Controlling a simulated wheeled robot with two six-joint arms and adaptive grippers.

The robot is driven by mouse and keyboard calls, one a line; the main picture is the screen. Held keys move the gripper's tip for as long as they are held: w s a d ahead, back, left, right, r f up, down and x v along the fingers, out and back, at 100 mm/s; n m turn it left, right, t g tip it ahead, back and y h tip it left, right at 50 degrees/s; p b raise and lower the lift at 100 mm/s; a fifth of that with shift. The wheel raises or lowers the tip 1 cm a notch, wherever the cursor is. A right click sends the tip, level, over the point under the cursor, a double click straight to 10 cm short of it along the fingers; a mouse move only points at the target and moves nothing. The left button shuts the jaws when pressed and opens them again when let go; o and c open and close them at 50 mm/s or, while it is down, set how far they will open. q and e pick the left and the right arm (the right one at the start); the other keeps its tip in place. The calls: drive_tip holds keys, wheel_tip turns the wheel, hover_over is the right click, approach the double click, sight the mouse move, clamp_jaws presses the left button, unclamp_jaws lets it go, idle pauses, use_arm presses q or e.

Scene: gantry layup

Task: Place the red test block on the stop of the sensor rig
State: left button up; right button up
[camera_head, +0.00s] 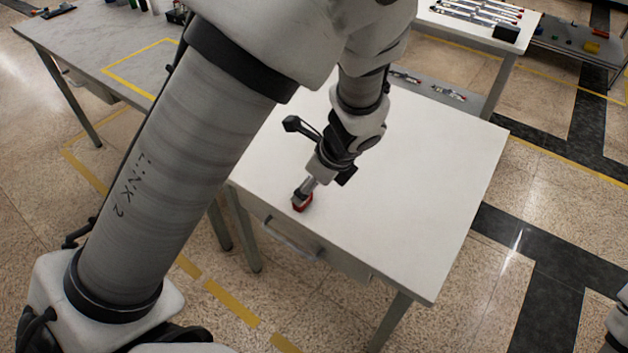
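The red test block (302,206) is small and shows at the fingertips of my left gripper (302,197), near the left front edge of the white table (430,180). The fingers are close together with red showing around their tips, so the gripper looks shut on the block. I cannot tell whether the block touches the tabletop or hangs just above it. My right gripper is out of view. I cannot make out the sensor rig or its stop; my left arm covers a large part of the view.
The white tabletop is clear right of the gripper. A grey table (75,45) with a yellow taped outline stands back left. A table (450,22) with several long tools and a black box (506,33) stands at the back. A shelf (565,38) with small coloured parts is back right.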

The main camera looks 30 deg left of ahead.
use_arm(q)
drive_tip(key=shift+w+a+f+b, duration=0.15)
drive_tip(key=shift+w+f+b, duration=0.25)
drive_tip(key=shift+w+f, duration=0.5)
drive_tip(key=a+f+b, duration=0.1)
drive_tip(key=s+a+f+b, duration=0.1)
drive_tip(key=shift+s+f, duration=0.2)
drive_tip(key=shift+f, duration=0.1)
drive_tip(key=f, duration=0.1)
drive_tip(key=b, duration=0.1)
drive_tip(key=w+a+f, duration=0.1)
drive_tip(key=shift+f, duration=0.35)
drive_tip(key=shift+w+f, duration=0.1)
drive_tip(key=shift+s+r, duration=0.2)
drive_tip(key=shift+r, duration=0.05)
drive_tip(key=shift+c, duration=0.3)
clamp_jaws()
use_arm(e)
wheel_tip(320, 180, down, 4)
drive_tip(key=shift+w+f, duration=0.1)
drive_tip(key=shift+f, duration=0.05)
